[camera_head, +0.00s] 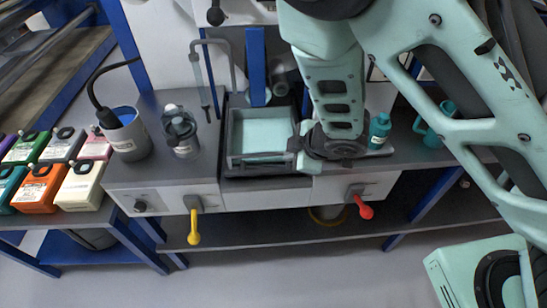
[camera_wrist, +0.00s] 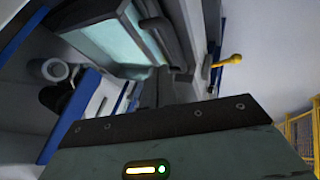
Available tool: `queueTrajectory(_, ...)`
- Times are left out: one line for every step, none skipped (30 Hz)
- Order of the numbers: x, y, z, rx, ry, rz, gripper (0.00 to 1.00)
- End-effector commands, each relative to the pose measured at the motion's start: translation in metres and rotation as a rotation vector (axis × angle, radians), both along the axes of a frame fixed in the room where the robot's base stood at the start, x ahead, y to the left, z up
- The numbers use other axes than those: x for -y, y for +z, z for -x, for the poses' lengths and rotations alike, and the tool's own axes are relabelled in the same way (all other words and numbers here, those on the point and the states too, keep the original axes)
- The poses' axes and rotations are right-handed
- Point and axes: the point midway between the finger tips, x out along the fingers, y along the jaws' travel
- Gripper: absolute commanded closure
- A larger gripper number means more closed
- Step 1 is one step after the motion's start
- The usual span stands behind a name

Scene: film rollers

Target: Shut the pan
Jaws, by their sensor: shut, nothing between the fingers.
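The pan (camera_head: 233,141) is a grey rectangular frame around a pale teal surface, set in the middle of the counter. I cannot tell whether that surface is a lid or the inside. The pan also shows at the upper left in the wrist view (camera_wrist: 100,45), with a dark bar along its near side. My gripper (camera_head: 297,144) is just right of the pan, with its fingers mostly hidden by my wrist in the head view. Its dark fingers (camera_wrist: 165,85) show together in the wrist view, shut and empty. Whether they touch the pan is unclear.
A yellow lever (camera_head: 194,227) and a red lever (camera_head: 362,207) stick out from the counter front. A grey jug (camera_head: 128,138) and a dark bottle (camera_head: 181,134) stand left of the pan. A teal bottle (camera_head: 380,130) stands right. Coloured containers (camera_head: 81,184) are far left.

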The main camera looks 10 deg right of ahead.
Motion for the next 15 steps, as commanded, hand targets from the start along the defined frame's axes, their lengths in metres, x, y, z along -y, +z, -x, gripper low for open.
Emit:
queueTrajectory(-0.001, -0.003, -0.002, 0.0, 0.001, 0.002, 1.0)
queueTrajectory(-0.002, -0.005, -0.003, 0.0, 0.001, 0.003, 1.0)
queueTrajectory(-0.004, -0.009, -0.005, -0.001, 0.001, 0.003, 1.0)
queueTrajectory(-0.005, -0.012, -0.007, -0.001, 0.002, 0.004, 1.0)
queueTrajectory(-0.007, -0.016, -0.009, -0.001, 0.002, 0.004, 1.0)
queueTrajectory(-0.008, -0.021, -0.011, -0.003, 0.001, 0.004, 1.0)
queueTrajectory(-0.011, -0.024, -0.014, -0.001, 0.002, 0.004, 1.0)
queueTrajectory(-0.012, -0.029, -0.017, -0.002, 0.002, 0.005, 1.0)
queueTrajectory(-0.015, -0.034, -0.02, -0.001, 0.002, 0.004, 1.0)
queueTrajectory(-0.016, -0.038, -0.022, -0.002, 0.0, 0.003, 1.0)
queueTrajectory(-0.018, -0.042, -0.025, -0.002, 0.001, 0.004, 1.0)
queueTrajectory(-0.021, -0.046, -0.028, -0.001, 0.001, 0.004, 1.0)
queueTrajectory(-0.022, -0.05, -0.03, -0.002, 0.001, 0.004, 1.0)
queueTrajectory(-0.024, -0.054, -0.032, -0.002, 0.001, 0.002, 1.0)
queueTrajectory(-0.026, -0.058, -0.034, -0.002, 0.001, 0.002, 1.0)
